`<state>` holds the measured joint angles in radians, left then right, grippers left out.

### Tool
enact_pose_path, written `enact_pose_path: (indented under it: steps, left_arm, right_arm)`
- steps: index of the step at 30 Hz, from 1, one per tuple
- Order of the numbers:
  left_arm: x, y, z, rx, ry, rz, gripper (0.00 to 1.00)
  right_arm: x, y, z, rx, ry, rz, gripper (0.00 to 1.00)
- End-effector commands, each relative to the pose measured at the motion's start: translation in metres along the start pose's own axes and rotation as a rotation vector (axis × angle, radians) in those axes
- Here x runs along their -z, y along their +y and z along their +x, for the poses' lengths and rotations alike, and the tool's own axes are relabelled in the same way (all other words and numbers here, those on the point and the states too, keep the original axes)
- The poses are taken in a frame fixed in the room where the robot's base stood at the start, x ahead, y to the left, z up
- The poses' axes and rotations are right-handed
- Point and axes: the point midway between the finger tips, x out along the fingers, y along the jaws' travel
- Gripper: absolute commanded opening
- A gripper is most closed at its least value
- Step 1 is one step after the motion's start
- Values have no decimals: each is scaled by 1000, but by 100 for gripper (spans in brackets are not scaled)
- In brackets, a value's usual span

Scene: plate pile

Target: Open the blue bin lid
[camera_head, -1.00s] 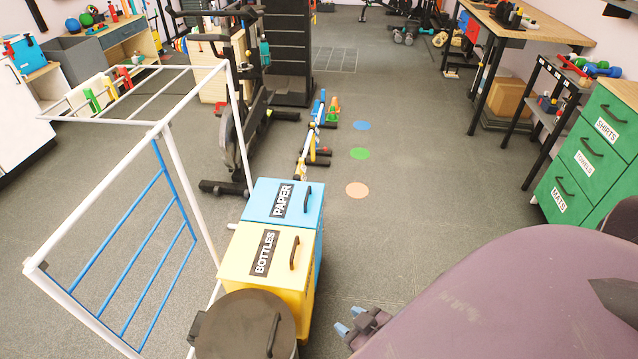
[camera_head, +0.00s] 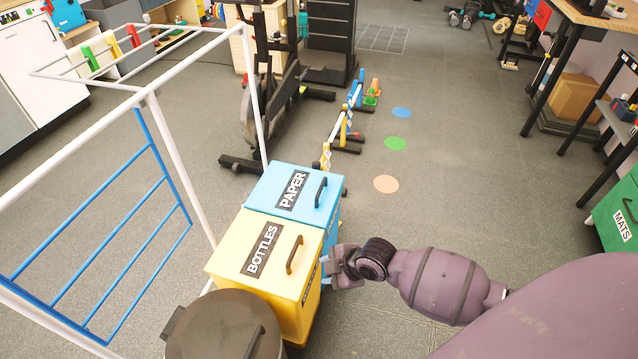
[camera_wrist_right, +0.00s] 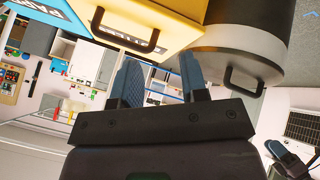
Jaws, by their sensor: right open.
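The blue bin (camera_head: 268,187) labelled PAPER stands upright with its lid shut. Its black handle (camera_head: 321,191) is on the lid's right side. My right gripper (camera_head: 329,270) is open, beside the right side of the yellow BOTTLES bin (camera_head: 228,262), nearer to me than the blue bin and lower than its handle. I cannot tell whether it touches the yellow bin. In the right wrist view the open jaws (camera_wrist_right: 160,78) have nothing between them, and part of the blue bin (camera_wrist_right: 40,22) shows at the top left. My left gripper is not in view.
A round black-lidded bin (camera_head: 222,330) stands in front of the yellow bin. A white frame with blue bars (camera_head: 120,235) stands left of the bins. An exercise bike (camera_head: 275,100) and small hurdles (camera_head: 350,125) are beyond. The floor to the right is mostly clear.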

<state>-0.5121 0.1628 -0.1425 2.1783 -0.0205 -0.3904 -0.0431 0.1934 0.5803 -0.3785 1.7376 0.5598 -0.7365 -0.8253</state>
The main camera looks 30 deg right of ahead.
Motion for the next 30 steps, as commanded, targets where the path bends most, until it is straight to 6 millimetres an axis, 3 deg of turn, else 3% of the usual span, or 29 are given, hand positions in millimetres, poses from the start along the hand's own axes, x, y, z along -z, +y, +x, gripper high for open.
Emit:
enact_pose_path:
  steps: [1, 6, 14, 24, 30]
  left_arm:
    - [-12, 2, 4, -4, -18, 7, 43]
    - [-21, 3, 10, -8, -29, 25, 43]
    - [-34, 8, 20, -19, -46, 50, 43]
    - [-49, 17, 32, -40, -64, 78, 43]
    - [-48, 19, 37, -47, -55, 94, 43]
  right_arm:
    - [-9, 9, 16, 36, -19, -68, 40]
    - [-22, 54, 44, 134, -62, -290, 40]
    - [-44, 136, 67, 274, -121, -591, 40]
    - [-65, 258, 59, 421, -160, -887, 40]
    - [-67, 307, 42, 461, -153, -982, 40]
